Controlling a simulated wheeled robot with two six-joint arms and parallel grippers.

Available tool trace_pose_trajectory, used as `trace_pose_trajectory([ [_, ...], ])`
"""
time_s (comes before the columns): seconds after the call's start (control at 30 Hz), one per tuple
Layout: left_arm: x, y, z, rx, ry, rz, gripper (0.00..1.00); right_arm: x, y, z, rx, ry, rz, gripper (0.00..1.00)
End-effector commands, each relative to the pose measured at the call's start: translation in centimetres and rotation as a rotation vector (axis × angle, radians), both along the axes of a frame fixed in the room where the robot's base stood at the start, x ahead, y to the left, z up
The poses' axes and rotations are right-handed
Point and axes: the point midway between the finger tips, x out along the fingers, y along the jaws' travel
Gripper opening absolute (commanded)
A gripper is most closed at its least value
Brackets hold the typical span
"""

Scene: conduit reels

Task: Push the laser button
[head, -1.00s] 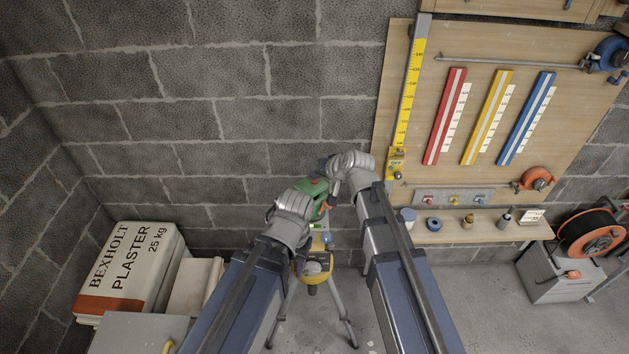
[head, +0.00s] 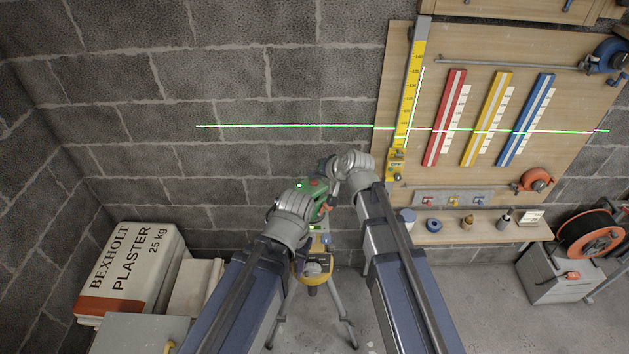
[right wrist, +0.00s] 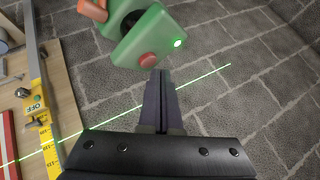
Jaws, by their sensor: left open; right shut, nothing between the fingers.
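The green laser level (head: 318,193) stands on a tripod with a yellow head (head: 318,268). In the right wrist view its green body (right wrist: 140,38) shows a round red button (right wrist: 148,59) and a lit green lamp (right wrist: 178,43). The button also shows in the head view (head: 315,183). My right gripper (right wrist: 161,75) is shut and empty, its tips close beside the button; I cannot tell if they touch it. My left gripper (head: 300,205) is open, low beside the laser body; its fingers are mostly hidden. A horizontal green laser line (head: 290,126) crosses the wall, with a vertical one by the ruler.
A wooden board on the wall holds a yellow ruler (head: 410,95) and red, yellow and blue bars (head: 445,115). A shelf (head: 500,232) below carries small items. A plaster bag (head: 130,265) lies at left, and a cable reel (head: 590,235) stands at right.

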Motion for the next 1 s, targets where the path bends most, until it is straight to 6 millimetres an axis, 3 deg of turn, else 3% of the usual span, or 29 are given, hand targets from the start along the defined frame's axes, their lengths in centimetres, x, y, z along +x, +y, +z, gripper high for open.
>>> trace_pose_trajectory([
  [0.67, 0.0, 0.0, 5.9, 0.0, 0.0, 0.0, 0.5, 0.0, 0.0, 5.9, 0.0, 0.0, 0.0, 0.0],
  [1.0, 0.0, 0.0, 6.0, 0.0, 0.0, 0.0, 0.5, 0.0, 0.0, 6.0, 0.0, 0.0, 0.0, 0.0],
])
